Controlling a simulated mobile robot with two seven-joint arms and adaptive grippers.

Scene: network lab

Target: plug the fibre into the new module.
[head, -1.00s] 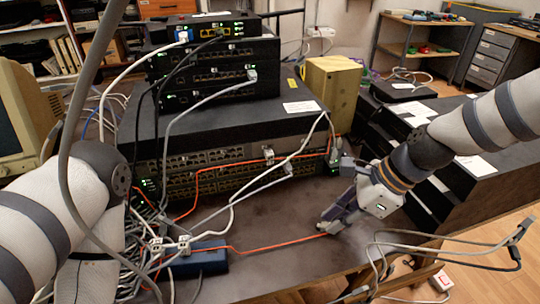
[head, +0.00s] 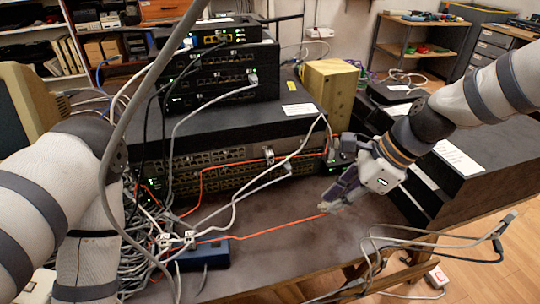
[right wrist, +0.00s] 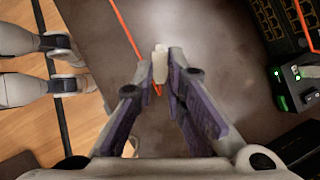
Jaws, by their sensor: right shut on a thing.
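The orange fibre (head: 270,230) runs from beside a blue box at the lower left to my right gripper (head: 328,207). In the right wrist view, my right gripper (right wrist: 161,58) is shut on a pale fibre plug (right wrist: 160,63), with the orange line (right wrist: 124,30) behind it. The gripper is in front of the big switch (head: 225,165), apart from its ports. I cannot pick out the new module with certainty. A unit with green lights (right wrist: 297,85) shows at the right of the wrist view. My left arm is at the left; its gripper is not seen.
The blue box (head: 203,256) and tangled pale cables lie at the lower left. Grey cables (head: 440,243) loop past the right table edge. Smaller devices (head: 220,75) are stacked on the switch, with a yellow box (head: 330,90) behind. The tabletop (head: 290,265) in front is mostly bare.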

